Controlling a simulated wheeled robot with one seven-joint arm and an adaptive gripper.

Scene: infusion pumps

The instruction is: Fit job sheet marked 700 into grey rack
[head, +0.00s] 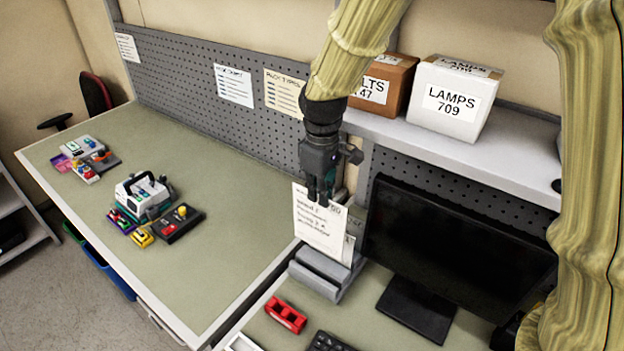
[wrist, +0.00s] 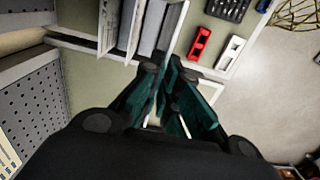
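A white job sheet (head: 318,224) with printed lines hangs upright below my gripper (head: 321,198) in the head view; its top corner number is partly hidden and seems to end in 00. My gripper's fingers are closed on the sheet's top edge. The grey rack (head: 318,284) stands directly below, and the sheet's lower edge is at its back part; I cannot tell whether it is inside a slot. Another pale sheet (head: 348,250) stands just behind. In the wrist view my teal fingers (wrist: 163,72) are close together, with the grey rack (wrist: 150,28) beyond them.
A black monitor (head: 450,255) stands close to the right of the rack. A red object (head: 286,315) and a keyboard (head: 328,342) lie in front. A shelf with boxes (head: 447,105) is above right. The green bench (head: 235,245) left of the rack is clear nearby.

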